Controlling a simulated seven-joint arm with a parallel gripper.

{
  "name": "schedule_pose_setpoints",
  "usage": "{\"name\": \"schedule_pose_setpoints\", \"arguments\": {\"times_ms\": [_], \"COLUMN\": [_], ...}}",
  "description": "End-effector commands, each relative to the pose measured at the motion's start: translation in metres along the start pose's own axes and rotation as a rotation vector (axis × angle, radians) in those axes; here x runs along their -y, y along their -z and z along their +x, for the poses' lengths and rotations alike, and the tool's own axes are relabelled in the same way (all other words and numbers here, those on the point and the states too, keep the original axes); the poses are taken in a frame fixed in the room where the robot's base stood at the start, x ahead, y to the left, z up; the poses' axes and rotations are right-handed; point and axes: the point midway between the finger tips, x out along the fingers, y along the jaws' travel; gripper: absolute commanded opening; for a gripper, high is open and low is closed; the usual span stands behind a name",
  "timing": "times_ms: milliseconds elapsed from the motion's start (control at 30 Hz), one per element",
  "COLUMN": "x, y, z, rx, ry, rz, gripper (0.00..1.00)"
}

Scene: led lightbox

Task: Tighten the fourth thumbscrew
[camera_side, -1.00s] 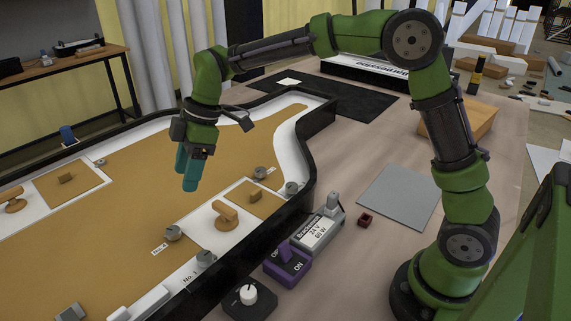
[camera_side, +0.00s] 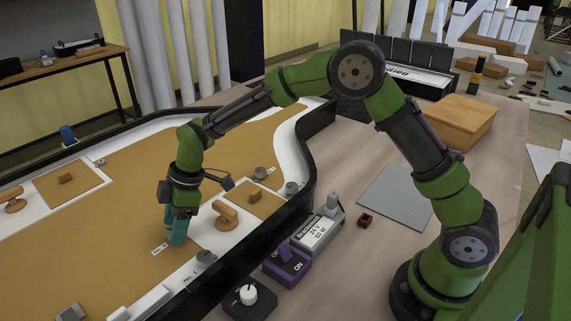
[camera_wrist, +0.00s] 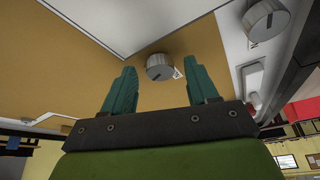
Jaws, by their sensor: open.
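My gripper (camera_side: 176,240) points down at the brown panel, its teal fingers at the spot with a small label (camera_side: 159,249) beside it. The label's number is hard to read now. The thumbscrew there is hidden by the fingers in the side view. In the wrist view, that grey, slotted, round thumbscrew (camera_wrist: 159,66) shows in the gap between the two spread fingertips of my gripper (camera_wrist: 163,78). The fingers are open and hold nothing; I cannot tell how far down around the head they reach. Another thumbscrew (camera_side: 205,258) stands by the No.1 label (camera_side: 190,279).
Two more thumbscrews (camera_side: 260,173) (camera_side: 291,188) sit up the right side. A wooden handle (camera_side: 227,217) stands close right of my gripper. The black rim (camera_side: 307,165) borders the box. Outside it are a power supply (camera_side: 318,232), purple switch (camera_side: 288,263) and dial (camera_side: 249,295).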

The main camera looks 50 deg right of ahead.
Motion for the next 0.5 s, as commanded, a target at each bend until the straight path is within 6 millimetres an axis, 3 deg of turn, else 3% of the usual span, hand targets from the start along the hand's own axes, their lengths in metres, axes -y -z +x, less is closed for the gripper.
{"name": "schedule_pose_setpoints", "arguments": {"times_ms": [67,433,500], "x": [0.0,0.0,0.0], "y": [0.0,0.0,0.0], "z": [-0.0002,-0.0005,-0.0006], "rx": [0.0,0.0,0.0], "ry": [0.0,0.0,0.0], "rz": [0.0,0.0,0.001], "gripper": [0.58,0.02,0.02]}}
